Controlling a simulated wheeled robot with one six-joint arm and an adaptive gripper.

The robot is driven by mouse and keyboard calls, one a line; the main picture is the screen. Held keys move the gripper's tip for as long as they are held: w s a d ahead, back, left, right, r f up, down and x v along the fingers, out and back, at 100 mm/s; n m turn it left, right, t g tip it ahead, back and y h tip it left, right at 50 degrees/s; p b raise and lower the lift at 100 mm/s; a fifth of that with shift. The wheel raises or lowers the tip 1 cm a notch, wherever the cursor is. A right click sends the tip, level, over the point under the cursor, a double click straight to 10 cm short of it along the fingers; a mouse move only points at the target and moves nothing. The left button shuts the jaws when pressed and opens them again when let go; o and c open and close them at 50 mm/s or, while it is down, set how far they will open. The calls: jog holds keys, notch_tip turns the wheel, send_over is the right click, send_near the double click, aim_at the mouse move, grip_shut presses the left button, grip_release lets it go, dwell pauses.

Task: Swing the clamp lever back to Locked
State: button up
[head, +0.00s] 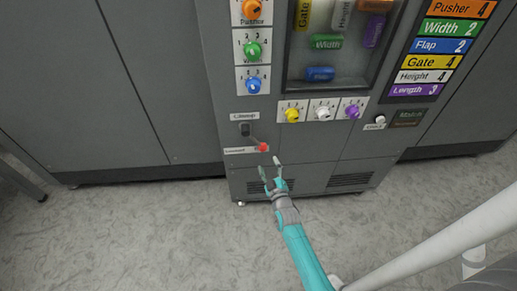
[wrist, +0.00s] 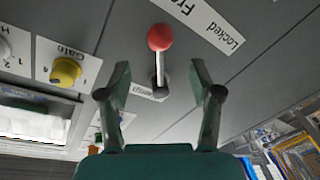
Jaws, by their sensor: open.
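The clamp lever is a metal rod with a red ball knob (head: 263,147) on the lower front of the grey cabinet. Its rod slants down and right from a dark pivot below the clamp label. The Locked label (wrist: 222,35) lies to the right; lettering beginning "Fr" is nearer the knob. In the head view the knob is at the label strip's right end. My gripper (head: 269,167) is open, just below the knob; contact cannot be told.
Several coloured dials, including a yellow one (head: 292,115), sit above and right of the lever. A window (head: 333,65) with coloured blocks is higher up. A coloured number list (head: 440,45) is at upper right. Grey floor (head: 150,235) is clear in front.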

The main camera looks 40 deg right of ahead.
aim_at(263, 150)
jog(key=x, duration=1)
jog(key=shift+w+d, duration=0.1)
jog(key=shift+w, duration=0.05)
grip_shut()
